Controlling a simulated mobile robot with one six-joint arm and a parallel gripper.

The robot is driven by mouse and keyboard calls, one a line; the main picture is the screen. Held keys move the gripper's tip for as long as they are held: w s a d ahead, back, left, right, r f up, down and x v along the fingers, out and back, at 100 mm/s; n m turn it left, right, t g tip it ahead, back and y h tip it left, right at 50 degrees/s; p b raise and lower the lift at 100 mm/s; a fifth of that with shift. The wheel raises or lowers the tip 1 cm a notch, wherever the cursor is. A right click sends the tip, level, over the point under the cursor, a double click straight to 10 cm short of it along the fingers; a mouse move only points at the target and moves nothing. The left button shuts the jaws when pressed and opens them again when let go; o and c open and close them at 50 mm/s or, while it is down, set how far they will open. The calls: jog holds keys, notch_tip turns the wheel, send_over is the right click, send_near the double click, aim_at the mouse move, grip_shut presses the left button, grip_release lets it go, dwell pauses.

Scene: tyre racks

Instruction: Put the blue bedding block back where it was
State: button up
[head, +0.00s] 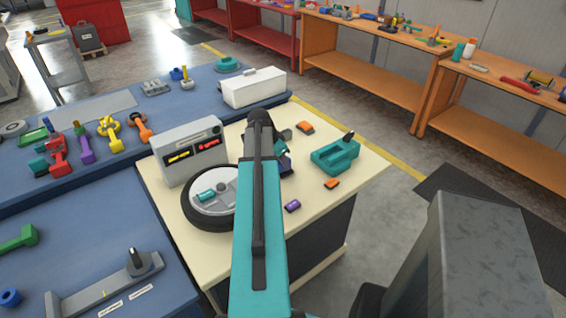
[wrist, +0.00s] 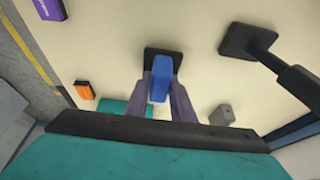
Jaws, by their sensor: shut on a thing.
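The blue bedding block (wrist: 161,77) is in the middle of the wrist view, between the two grey fingers of my gripper (wrist: 162,92). My gripper is shut on it. A dark square pad (wrist: 151,54) shows behind the block, over the cream tabletop; I cannot tell whether the block touches it. In the head view my arm covers most of the gripper, and the block cannot be made out clearly there.
The cream table (head: 358,180) also carries a wheel (head: 211,222), a grey display box (head: 174,141), a teal fixture (head: 335,154), orange blocks (head: 305,127) and a purple block (head: 292,206). In the wrist view a dark post with a square foot (wrist: 240,42) stands right of the gripper.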

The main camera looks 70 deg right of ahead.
jog(key=shift+f, duration=0.3)
jog(key=shift+f, duration=0.2)
jog(key=o, duration=0.9)
jog(key=shift+r, duration=0.15)
jog(key=shift+r, duration=0.1)
jog(key=shift+b+v, duration=1.15)
jog(key=shift+v, duration=4.8)
jog(key=shift+s, duration=0.1)
